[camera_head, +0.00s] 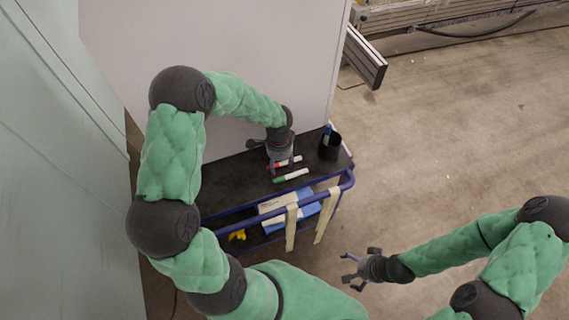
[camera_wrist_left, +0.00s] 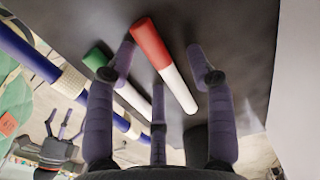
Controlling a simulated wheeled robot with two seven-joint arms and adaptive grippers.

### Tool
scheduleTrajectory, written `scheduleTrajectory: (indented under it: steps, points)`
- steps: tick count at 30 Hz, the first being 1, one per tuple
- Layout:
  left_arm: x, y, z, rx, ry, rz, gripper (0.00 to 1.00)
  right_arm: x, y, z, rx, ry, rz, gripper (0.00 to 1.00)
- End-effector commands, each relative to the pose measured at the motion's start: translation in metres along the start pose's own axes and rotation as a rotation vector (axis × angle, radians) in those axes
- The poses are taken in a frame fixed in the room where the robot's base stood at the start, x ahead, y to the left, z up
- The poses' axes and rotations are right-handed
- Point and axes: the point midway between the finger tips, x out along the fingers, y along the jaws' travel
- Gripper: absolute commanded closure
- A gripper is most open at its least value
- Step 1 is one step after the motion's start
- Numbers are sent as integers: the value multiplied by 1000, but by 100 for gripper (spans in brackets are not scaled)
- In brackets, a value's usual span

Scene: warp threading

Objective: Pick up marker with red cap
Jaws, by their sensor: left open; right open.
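The marker with the red cap (camera_wrist_left: 163,62) lies on the dark cart top; its white body points toward the lower right in the left wrist view. In the head view it shows as a small red and white piece (camera_head: 287,163) by my left gripper (camera_head: 283,166). My left gripper (camera_wrist_left: 162,75) is open above the marker, its fingers spread around it without visible contact. A marker with a green cap (camera_head: 291,175) lies beside it, and also shows in the left wrist view (camera_wrist_left: 97,60). My right gripper (camera_head: 357,269) is open and empty, off the cart at the lower right.
A black cup (camera_head: 330,146) holding a blue marker (camera_head: 327,131) stands at the cart top's right end. A blue rail (camera_head: 262,219) with cream straps (camera_head: 291,228) runs along the front. A white panel (camera_head: 225,45) stands behind. The dark top (camera_head: 225,182) is clear at left.

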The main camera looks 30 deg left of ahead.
Motion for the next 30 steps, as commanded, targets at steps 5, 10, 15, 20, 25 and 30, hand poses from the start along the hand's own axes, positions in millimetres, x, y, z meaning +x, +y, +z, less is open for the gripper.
scheduleTrajectory:
  steps: [5,10,15,20,25,30]
  points:
    - [0,0,0,0,0,0,85,0,0,0,0,0,0,0]
    - [0,0,0,0,0,0,91,0,0,0,0,0,0,0]
    - [0,0,0,0,0,0,91,0,0,0,0,0,0,0]
    - [-3,0,0,0,0,0,91,-2,-1,0,0,0,0,0]
    - [-16,0,0,1,1,-1,91,-9,-3,0,0,0,0,0]
    - [-42,6,0,2,1,-1,91,-22,-8,1,0,0,0,0]
